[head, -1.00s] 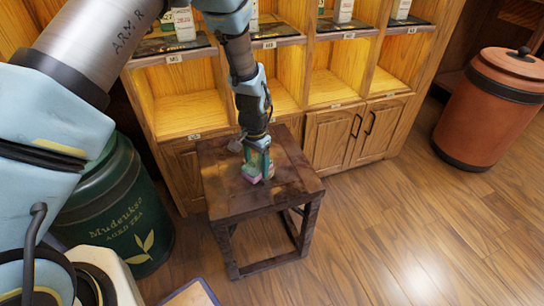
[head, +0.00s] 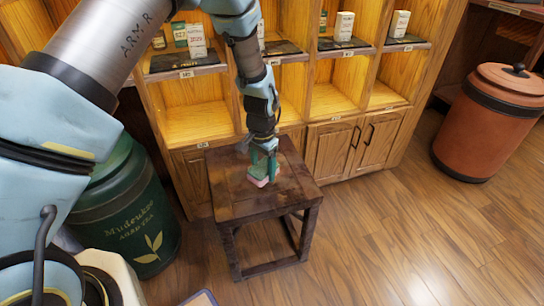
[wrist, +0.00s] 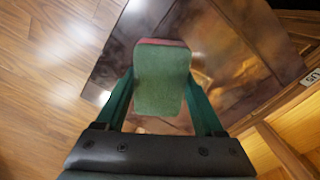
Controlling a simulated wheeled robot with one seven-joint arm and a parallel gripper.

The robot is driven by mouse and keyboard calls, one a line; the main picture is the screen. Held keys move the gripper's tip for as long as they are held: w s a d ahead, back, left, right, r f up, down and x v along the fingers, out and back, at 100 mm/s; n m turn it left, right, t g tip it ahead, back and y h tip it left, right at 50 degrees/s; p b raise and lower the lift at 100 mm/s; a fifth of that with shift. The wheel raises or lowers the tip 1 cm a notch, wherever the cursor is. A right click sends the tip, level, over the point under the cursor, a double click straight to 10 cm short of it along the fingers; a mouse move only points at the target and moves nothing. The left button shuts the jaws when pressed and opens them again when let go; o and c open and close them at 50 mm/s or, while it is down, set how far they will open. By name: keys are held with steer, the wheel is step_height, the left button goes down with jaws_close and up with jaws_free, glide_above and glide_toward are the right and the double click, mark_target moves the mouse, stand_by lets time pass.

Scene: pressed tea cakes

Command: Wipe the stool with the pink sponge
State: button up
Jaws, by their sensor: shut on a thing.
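The stool (head: 234,207) is dark wood with a square top and stands in the middle of the head view, in front of the shelf. Its top (wrist: 225,40) shows in the wrist view with cloudy, darker smudges on it. My gripper (head: 262,166) is over the stool top, pointing down, shut on the sponge (head: 258,181). The sponge has a pink side low down and a green side; in the wrist view the green face (wrist: 160,80) sits between my two green fingers, with a pink edge at its far end. I cannot tell whether the sponge touches the top.
A wooden shelf with cupboards (head: 333,150) stands right behind the stool. A green tea canister (head: 125,215) stands to the left. A terracotta jar (head: 490,120) stands far right. The floor (head: 400,240) right of the stool is clear.

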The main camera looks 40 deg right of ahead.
steer(key=shift+r+p, duration=0.65)
steer(key=shift+r, duration=0.6)
